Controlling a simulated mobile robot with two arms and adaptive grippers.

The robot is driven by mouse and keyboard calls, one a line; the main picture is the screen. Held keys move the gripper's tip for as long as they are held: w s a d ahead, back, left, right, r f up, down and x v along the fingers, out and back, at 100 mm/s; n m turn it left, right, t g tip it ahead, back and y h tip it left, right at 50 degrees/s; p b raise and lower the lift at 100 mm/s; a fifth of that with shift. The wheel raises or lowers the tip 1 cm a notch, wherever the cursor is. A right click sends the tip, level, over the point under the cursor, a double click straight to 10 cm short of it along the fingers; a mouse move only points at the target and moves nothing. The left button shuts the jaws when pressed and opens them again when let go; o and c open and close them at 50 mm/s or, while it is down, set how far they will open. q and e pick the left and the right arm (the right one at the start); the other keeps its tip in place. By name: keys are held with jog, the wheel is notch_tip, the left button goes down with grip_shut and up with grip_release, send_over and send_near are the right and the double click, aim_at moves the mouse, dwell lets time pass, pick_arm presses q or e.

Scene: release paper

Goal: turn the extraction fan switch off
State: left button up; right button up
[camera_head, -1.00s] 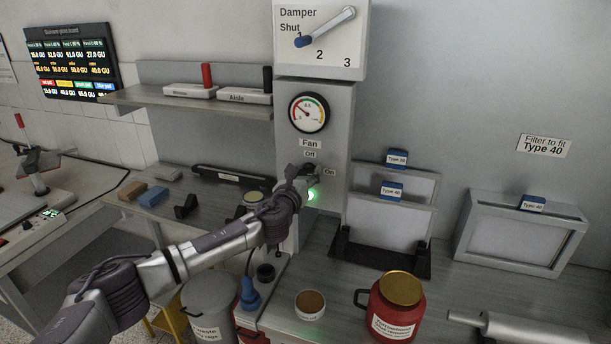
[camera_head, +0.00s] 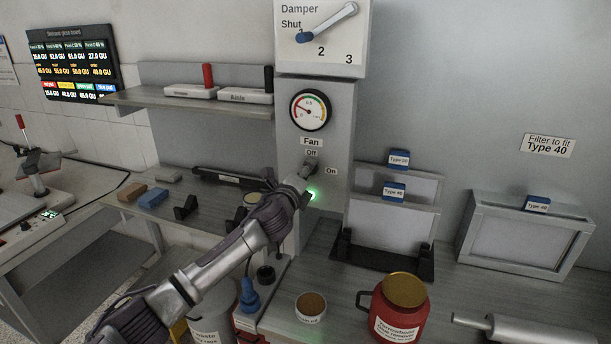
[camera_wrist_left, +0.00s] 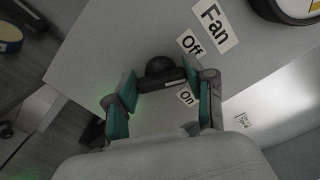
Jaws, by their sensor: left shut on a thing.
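The fan switch is a dark knob (camera_wrist_left: 160,67) on the grey panel under the "Fan" label (camera_head: 311,142), near its "Off" (camera_head: 312,153) and "On" (camera_head: 331,171) labels. My left gripper (camera_wrist_left: 168,82) is shut on this knob, one finger on each side of it in the left wrist view. In the head view the left gripper (camera_head: 303,181) reaches the panel from the lower left and partly hides the switch. A green light (camera_head: 313,192) glows beside the gripper. The knob's exact pointing direction is hard to tell. My right gripper is not in view.
A gauge (camera_head: 310,110) and a damper lever (camera_head: 327,23) are above the switch. Filters in a black rack (camera_head: 380,255) stand to the right. A red container (camera_head: 395,311) and a small round tin (camera_head: 310,307) are on the bench below. A shelf (camera_head: 190,101) is at left.

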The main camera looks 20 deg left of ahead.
pick_arm(q)
jog(key=n, duration=0.4)
jog(key=shift+f+n+b, duration=0.2)
jog(key=shift+n+b, duration=0.2)
dwell(0.4)
jog(key=o, duration=1.2)
jog(key=shift+c, duration=0.2)
jog(key=s, duration=1.2)
jog(key=shift+a, duration=0.25)
